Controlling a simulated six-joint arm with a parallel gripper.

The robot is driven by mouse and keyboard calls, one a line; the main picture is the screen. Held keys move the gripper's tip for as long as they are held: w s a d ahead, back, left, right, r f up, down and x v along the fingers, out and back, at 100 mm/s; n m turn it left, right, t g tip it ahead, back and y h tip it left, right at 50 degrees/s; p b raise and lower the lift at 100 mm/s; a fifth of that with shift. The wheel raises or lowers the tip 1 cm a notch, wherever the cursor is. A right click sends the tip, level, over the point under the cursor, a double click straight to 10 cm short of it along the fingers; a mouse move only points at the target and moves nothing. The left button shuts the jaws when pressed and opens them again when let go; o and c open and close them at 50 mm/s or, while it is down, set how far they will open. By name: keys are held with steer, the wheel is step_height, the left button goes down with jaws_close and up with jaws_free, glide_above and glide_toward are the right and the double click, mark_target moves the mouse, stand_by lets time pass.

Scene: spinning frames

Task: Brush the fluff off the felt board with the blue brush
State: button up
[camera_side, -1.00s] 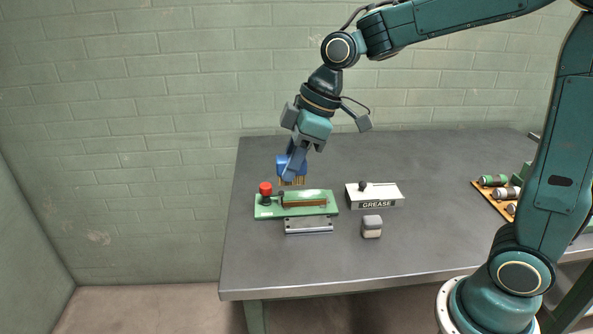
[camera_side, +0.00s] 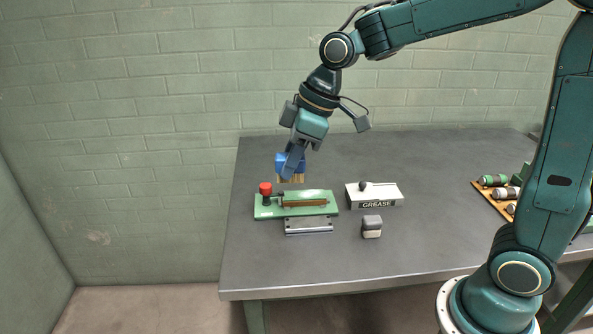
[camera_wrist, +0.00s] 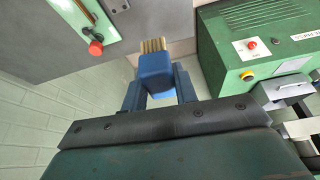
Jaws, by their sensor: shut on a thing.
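My gripper (camera_side: 293,167) is shut on the blue brush (camera_side: 281,162), with its tan bristles pointing down. The brush is held just above and behind the green base (camera_side: 320,208), apart from it. In the wrist view the brush (camera_wrist: 153,68) sits between the two fingers of my gripper (camera_wrist: 161,84). The green base carries a red knob (camera_side: 265,188) at its left and a long brown strip (camera_side: 305,203), which may be the felt board. The base also shows at the top left of the wrist view (camera_wrist: 73,18). I cannot make out any fluff.
A white box marked GREASE (camera_side: 374,198) stands right of the green base. A small grey and white block (camera_side: 371,228) stands in front of it. A grey metal plate (camera_side: 308,228) lies before the base. An orange tray (camera_side: 487,196) with rollers is at the right. The table's left front is clear.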

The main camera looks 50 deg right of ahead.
steer(key=w+d+f+m+h, duration=0.6)
steer(key=w+d+f+m, duration=0.2)
steer(key=d+m, duration=0.5)
steer(key=w+m, duration=0.2)
steer(key=m, duration=0.2)
steer(key=shift+w+d+f, duration=0.15)
steer(key=shift+w, duration=0.15)
steer(key=shift+f, duration=0.1)
steer(key=shift+f, duration=3.7)
steer(key=shift+s+d+f, duration=0.25)
steer(key=shift+s+d, duration=0.25)
steer(key=shift+s, duration=0.05)
steer(key=shift+c, duration=0.3)
steer(key=shift+s+d, duration=2.15)
steer(key=shift+s, duration=0.05)
steer(key=shift+w+a, duration=2.75)
step_height(320, 180, up, 8)
